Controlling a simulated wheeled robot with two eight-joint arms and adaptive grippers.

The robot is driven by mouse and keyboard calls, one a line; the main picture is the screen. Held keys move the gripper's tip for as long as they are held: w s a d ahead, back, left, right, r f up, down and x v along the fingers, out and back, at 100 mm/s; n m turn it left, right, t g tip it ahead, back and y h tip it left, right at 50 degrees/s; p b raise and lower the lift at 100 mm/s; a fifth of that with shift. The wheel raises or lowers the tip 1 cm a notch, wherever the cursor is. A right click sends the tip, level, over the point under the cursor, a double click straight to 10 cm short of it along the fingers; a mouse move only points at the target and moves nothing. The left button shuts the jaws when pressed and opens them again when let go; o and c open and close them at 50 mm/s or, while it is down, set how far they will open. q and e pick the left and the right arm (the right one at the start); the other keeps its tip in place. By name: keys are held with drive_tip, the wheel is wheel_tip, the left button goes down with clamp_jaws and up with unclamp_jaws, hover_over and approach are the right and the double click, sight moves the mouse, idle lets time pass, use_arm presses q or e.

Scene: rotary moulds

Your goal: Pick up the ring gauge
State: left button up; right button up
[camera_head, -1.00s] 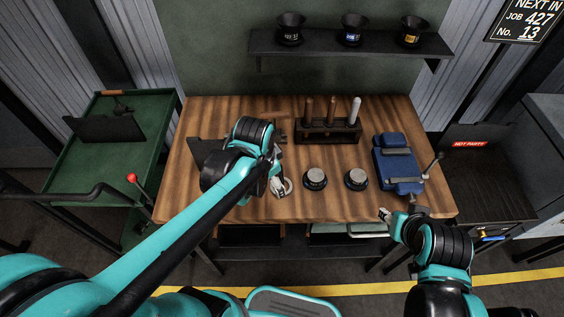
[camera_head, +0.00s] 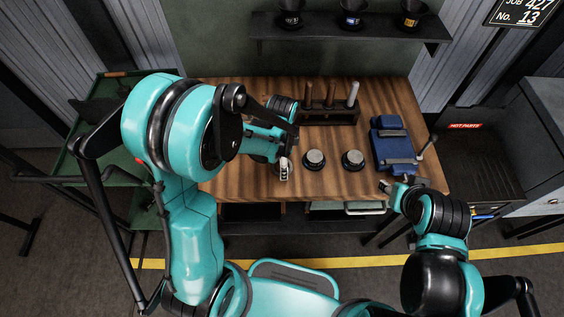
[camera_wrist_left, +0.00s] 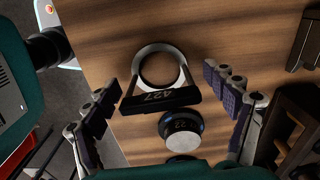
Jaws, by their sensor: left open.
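The ring gauge (camera_wrist_left: 160,98) lies on the wooden table in the left wrist view, a bright metal ring joined to a black bar with pale digits. My left gripper (camera_wrist_left: 165,103) is open, with one finger on each side of the ring gauge and a gap to it on both sides. In the head view my left gripper (camera_head: 284,171) is over the table left of the round pieces, and the ring gauge is mostly hidden there. My right gripper (camera_head: 386,187) is at the table's front right edge; its jaws are too small to judge.
Two dark round pieces with grey tops (camera_head: 314,158) (camera_head: 353,158) stand right of my left gripper; one is close to the ring gauge in the wrist view (camera_wrist_left: 182,137). Behind is a rack (camera_head: 328,116) of upright tools. A blue device (camera_head: 394,145) stands on the right.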

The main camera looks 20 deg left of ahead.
use_arm(q)
drive_tip(key=shift+f, duration=0.35)
drive_tip(key=c, duration=1.3)
drive_tip(key=shift+o, duration=0.2)
drive_tip(key=shift+r, duration=0.1)
